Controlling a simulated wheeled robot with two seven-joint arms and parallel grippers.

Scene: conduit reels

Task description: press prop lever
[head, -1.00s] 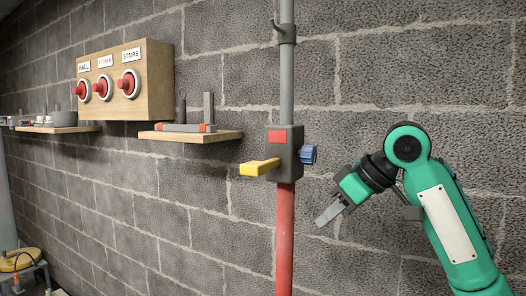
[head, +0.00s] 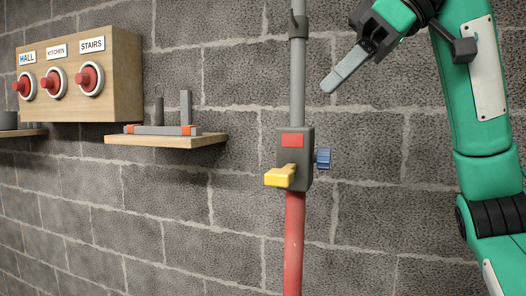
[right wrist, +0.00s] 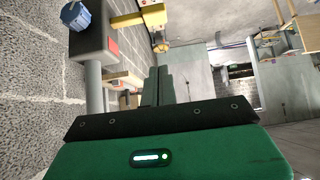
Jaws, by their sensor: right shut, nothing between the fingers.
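The prop is an upright pole with a grey upper tube (head: 298,85) and a red lower tube (head: 294,240). A dark grey block (head: 305,150) joins them, with a red patch on its face. The yellow lever (head: 281,176) sticks out from the block toward the left and front. A blue knob (head: 323,158) is on the block's right side. My right gripper (head: 328,86) is shut and empty, up and to the right of the block, apart from the lever. My left gripper is not in view.
A wooden box (head: 122,75) with several red buttons, labelled HALL, KITCHEN and STAIRS, is on the wall at left. A wooden shelf (head: 165,140) with grey parts is between it and the prop. The wall below the shelf is clear.

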